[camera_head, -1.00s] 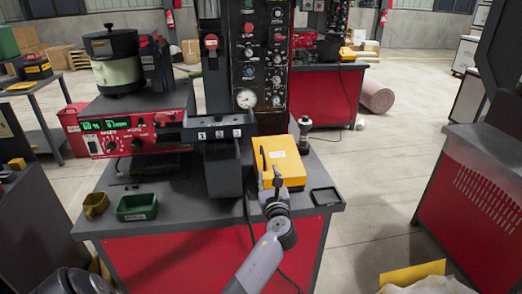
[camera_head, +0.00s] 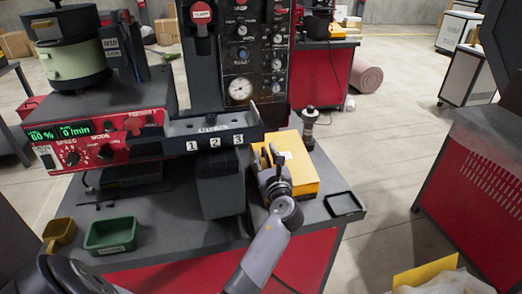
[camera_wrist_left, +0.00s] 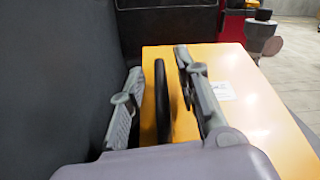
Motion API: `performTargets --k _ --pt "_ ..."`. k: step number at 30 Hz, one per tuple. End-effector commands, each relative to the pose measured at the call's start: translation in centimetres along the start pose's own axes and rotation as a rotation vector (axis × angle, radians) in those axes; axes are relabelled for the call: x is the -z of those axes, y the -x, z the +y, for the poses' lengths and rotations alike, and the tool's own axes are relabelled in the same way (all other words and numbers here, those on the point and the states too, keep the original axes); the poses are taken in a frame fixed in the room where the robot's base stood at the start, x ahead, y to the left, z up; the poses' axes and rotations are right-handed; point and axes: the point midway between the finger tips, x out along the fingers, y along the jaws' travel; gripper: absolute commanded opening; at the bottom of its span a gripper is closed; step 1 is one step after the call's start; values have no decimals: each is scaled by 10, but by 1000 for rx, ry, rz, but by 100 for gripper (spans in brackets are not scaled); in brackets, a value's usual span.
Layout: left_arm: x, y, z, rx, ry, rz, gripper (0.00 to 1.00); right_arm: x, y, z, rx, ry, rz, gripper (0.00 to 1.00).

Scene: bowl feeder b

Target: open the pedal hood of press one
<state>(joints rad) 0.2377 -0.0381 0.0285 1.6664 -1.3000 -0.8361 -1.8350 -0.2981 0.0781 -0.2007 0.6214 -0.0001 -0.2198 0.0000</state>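The yellow pedal hood (camera_head: 297,160) sits on the dark bench top beside the press column. It fills much of the left wrist view (camera_wrist_left: 255,105). A black handle (camera_wrist_left: 162,105) stands up along its left side. My left gripper (camera_head: 270,158) is at the hood's left part. In the left wrist view my left gripper (camera_wrist_left: 163,100) is open, with one finger on each side of the handle and gaps visible between fingers and handle. The fingertips' exact depth is hard to tell. The hood looks closed. My right gripper is not in view.
A numbered grey ledge (camera_head: 215,140) and a red control box (camera_head: 95,140) stand left of the hood. A green bin (camera_head: 110,235) and a yellow bin (camera_head: 60,231) are at front left. A black tray (camera_head: 345,204) and a dark cylinder (camera_head: 310,128) are at the right.

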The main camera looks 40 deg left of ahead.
Motion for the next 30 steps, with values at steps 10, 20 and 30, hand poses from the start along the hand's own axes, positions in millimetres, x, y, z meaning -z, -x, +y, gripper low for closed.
performTargets --k 10,20,30 --pt "0 1 -1 0 0 0 30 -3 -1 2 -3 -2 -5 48" --pt "0 1 -1 0 0 0 9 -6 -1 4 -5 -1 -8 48" --pt "0 1 -1 0 0 -1 0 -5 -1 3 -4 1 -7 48"
